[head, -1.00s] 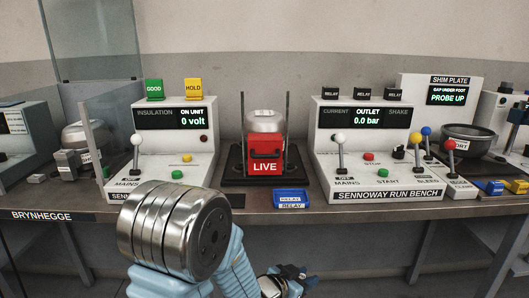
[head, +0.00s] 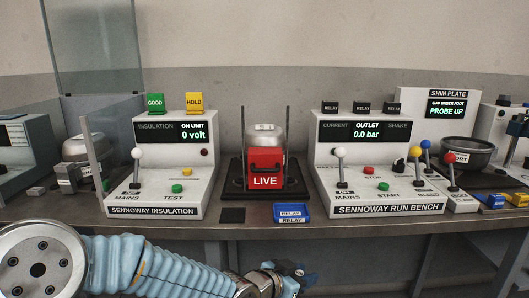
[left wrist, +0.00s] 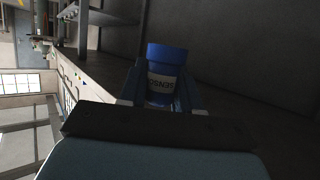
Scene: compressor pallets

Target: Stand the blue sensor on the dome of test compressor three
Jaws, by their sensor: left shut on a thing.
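My left gripper (head: 290,278) is low in front of the bench edge in the head view, small and partly hidden by its arm. In the left wrist view the gripper (left wrist: 163,84) is shut on the blue sensor (left wrist: 167,55), a short blue cylinder with a pale label, held between the two fingers. A compressor with a silver dome (head: 265,136) stands at the bench's middle, behind a red LIVE sign (head: 265,181). The sensor is well apart from this dome. I cannot read a number on the compressor. My right gripper is not in view.
The insulation console (head: 160,210) stands left of the dome, the run bench console (head: 390,210) right. Thin upright posts flank the dome. A blue relay tray (head: 292,213) and a dark pad (head: 232,215) lie in front. Another domed unit (head: 88,146) is far left.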

